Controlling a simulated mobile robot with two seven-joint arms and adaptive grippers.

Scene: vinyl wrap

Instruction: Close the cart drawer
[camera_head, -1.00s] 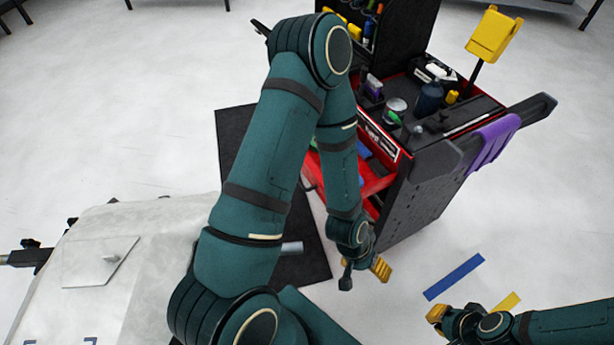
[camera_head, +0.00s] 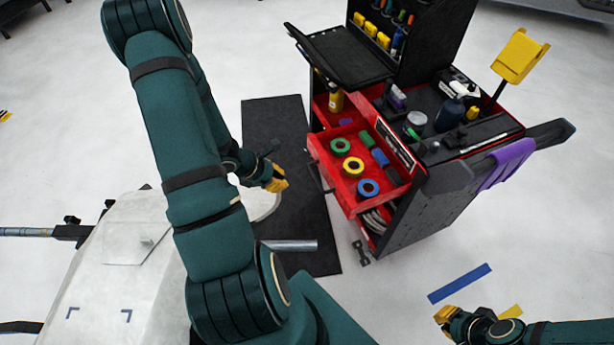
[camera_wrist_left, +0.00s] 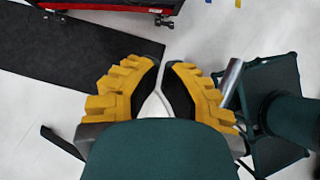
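The cart drawer (camera_head: 335,180) is red and pulled out from the front of the cart (camera_head: 425,195). Tape rolls and small blue and green items lie inside it. A dark handle (camera_head: 316,177) shows on its front. My left gripper (camera_head: 284,183), with yellow fingers, is left of the drawer and apart from it.
A black side shelf (camera_head: 345,57) juts from the cart at upper left. A purple cloth (camera_head: 507,163) hangs on its right handle. A black mat (camera_head: 280,130) lies left of the cart. A pale covered panel (camera_head: 120,260) stands at lower left.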

